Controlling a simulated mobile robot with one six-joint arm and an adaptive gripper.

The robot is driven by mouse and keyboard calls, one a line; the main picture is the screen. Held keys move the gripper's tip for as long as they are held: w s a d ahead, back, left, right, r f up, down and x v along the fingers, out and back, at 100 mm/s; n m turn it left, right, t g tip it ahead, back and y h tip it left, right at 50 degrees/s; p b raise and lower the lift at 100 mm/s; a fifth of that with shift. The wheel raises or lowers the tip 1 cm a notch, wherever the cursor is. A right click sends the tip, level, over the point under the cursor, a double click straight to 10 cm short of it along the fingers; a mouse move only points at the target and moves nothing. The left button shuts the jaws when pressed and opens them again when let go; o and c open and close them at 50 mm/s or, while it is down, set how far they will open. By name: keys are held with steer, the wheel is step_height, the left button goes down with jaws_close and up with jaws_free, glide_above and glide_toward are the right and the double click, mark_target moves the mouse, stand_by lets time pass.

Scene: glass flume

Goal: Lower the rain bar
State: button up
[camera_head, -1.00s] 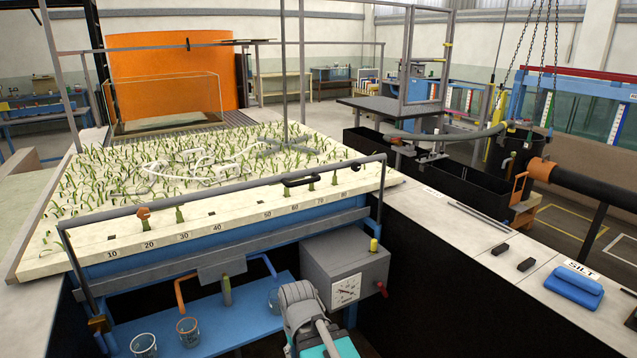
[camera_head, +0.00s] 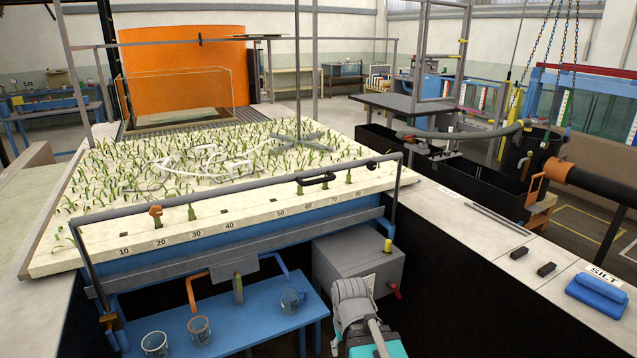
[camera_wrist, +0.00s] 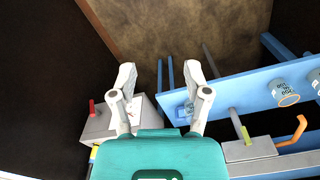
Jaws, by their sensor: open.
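I cannot tell for sure which bar is the rain bar. A long grey bar (camera_head: 250,197) with a black handle (camera_head: 318,180) runs across the front of the planted bed (camera_head: 100,265), held at both ends by side arms. Another thin horizontal bar (camera_head: 345,40) spans between posts above the bed's far part. My gripper (camera_wrist: 160,80) is open and empty in the wrist view, tilted down beside the blue lower shelf (camera_wrist: 240,90). In the head view my arm's end is low in the picture, in front of the grey box and well below the front bar. Its fingertips are not clear there.
The grey box (camera_head: 352,268) with a red lever (camera_head: 394,290) stands close to my arm. Glass beakers (camera_head: 199,330) stand on the blue shelf. The counter at right holds a blue block (camera_head: 597,294) and small black blocks (camera_head: 519,253). Dark space lies below the counter.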

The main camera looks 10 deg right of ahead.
steer(key=shift+r, duration=0.1)
steer(key=n+t+h+p, duration=0.8)
steer(key=n+t+p, duration=0.3)
steer(key=n+t, duration=0.3)
glide_toward(319, 182)
steer(key=v, duration=0.3)
steer(key=shift+d+f, duration=0.2)
steer(key=shift+d, duration=0.05)
steer(key=b+x, duration=0.2)
steer(key=x, duration=1.1)
steer(key=shift+w+r, duration=0.1)
steer(key=shift+w, duration=0.4)
